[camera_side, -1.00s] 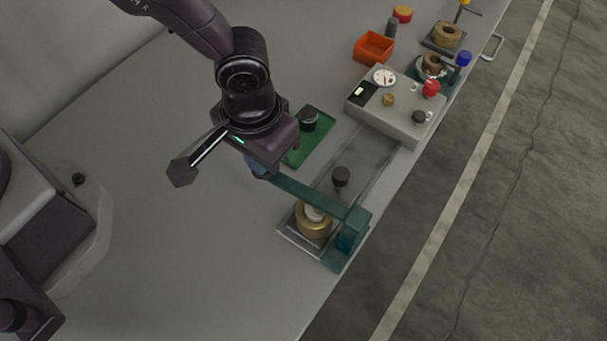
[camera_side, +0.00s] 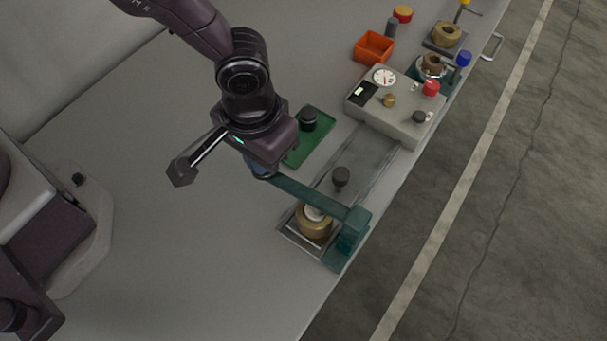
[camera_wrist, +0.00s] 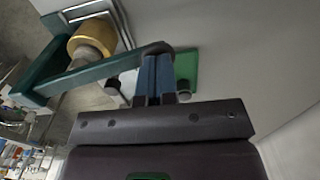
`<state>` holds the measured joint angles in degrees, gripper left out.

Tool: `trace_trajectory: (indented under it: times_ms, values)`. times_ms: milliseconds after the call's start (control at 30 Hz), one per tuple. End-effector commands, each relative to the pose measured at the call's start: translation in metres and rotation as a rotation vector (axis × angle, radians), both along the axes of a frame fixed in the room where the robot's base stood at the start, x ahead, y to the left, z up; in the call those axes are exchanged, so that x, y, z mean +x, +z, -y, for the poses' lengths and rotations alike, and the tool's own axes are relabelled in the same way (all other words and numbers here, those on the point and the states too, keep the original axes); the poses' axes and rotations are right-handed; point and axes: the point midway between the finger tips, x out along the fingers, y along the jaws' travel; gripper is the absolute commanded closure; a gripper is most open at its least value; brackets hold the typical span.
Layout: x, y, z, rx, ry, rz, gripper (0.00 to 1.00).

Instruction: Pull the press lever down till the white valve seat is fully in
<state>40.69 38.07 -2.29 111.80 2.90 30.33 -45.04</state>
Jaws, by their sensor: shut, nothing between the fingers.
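The press lever (camera_side: 308,193) is a teal bar running from the teal press post (camera_side: 350,238) at the bench edge to my gripper. Below the lever is a brass body (camera_side: 313,222) with the white valve seat (camera_side: 314,212) at its top, partly hidden by the lever. In the wrist view the lever (camera_wrist: 95,73) crosses over the brass body (camera_wrist: 88,36), and the seat is hard to make out. My gripper (camera_wrist: 155,70) has its blue fingers together at the lever's free end, with nothing between them. In the side view my wrist mostly hides the fingers.
A green tray (camera_side: 296,157) with a dark-capped cylinder (camera_side: 308,118) lies just behind my gripper. A dark knob (camera_side: 340,177) stands near the press. A grey gauge box (camera_side: 408,127) and an orange bin (camera_side: 374,47) stand farther back. The bench is clear to the left.

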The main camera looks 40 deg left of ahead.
Motion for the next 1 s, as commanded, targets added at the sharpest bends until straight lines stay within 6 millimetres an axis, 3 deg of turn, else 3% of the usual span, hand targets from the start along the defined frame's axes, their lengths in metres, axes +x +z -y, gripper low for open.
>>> trace_trajectory:
  times_ms: [1000]
  values:
    - [0.000, 0.041, 0.001, -0.003, -0.001, 0.001, 1.00]
